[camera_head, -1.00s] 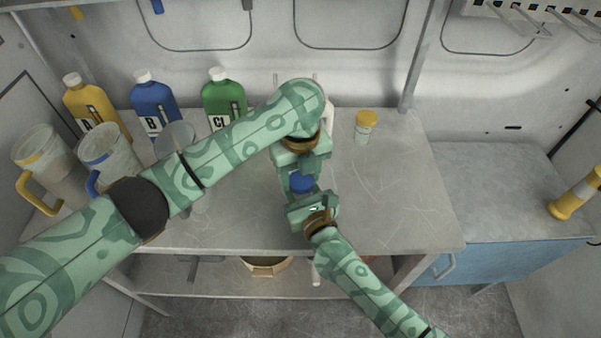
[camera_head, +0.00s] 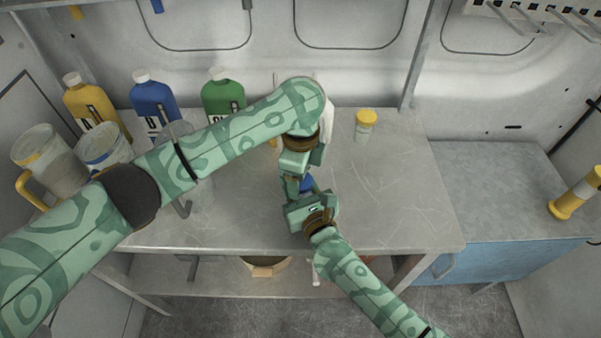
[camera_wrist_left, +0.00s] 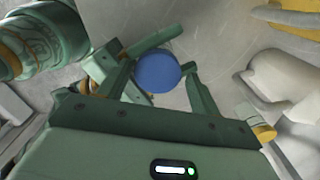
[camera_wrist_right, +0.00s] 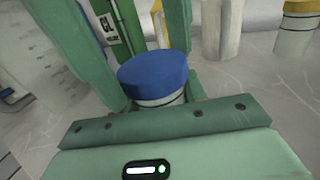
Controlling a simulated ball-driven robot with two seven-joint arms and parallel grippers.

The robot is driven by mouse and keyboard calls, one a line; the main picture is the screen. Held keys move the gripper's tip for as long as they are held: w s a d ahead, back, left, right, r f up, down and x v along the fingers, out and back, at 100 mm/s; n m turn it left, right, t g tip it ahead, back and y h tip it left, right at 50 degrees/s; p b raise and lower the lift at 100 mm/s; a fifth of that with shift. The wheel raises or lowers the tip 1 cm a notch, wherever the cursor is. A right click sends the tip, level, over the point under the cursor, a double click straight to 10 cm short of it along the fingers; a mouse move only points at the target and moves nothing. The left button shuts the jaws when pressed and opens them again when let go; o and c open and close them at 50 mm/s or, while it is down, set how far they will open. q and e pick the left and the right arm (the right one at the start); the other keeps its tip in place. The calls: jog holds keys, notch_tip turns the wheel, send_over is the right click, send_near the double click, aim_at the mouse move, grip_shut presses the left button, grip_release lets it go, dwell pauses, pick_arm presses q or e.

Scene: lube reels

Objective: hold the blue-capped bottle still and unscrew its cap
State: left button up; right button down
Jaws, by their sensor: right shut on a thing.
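The blue cap (camera_wrist_right: 153,73) sits on the pale bottle (camera_wrist_right: 166,101), whose neck shows just below it in the right wrist view. The rest of the bottle is hidden. My right gripper (camera_head: 305,195) is shut on the bottle below the cap. My left gripper (camera_head: 297,180) comes from above and behind, with its fingers apart. In the left wrist view the cap (camera_wrist_left: 158,72) lies between these fingertips, with the right tip close to its edge; I cannot tell whether they touch it. In the head view only a small part of the cap (camera_head: 306,184) shows.
Yellow (camera_head: 88,103), blue (camera_head: 152,102) and green (camera_head: 222,95) jugs stand at the back left of the metal bench (camera_head: 400,215). Measuring jugs (camera_head: 45,160) stand at the far left. A yellow-lidded jar (camera_head: 364,124) stands behind right. The bench's right part is clear.

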pick_arm(q)
jog(key=shift+s+d, duration=0.1)
jog(key=shift+s, duration=0.05)
pick_arm(e)
jog(key=shift+w+d, duration=0.1)
jog(key=shift+d, duration=0.05)
pick_arm(q)
jog(key=shift+r, duration=0.15)
jog(key=shift+o, duration=0.3)
notch_tip(320, 180, up, 4)
jog(key=shift+r, duration=0.1)
jog(key=shift+o, duration=0.2)
jog(key=r+m, duration=0.2)
jog(key=m, duration=0.1)
jog(key=shift+w+r, duration=0.1)
jog(key=shift+w, duration=0.1)
jog(key=shift+r+m, duration=0.45)
jog(key=shift+m, duration=0.65)
notch_tip(320, 180, down, 8)
jog(key=shift+r, duration=0.15)
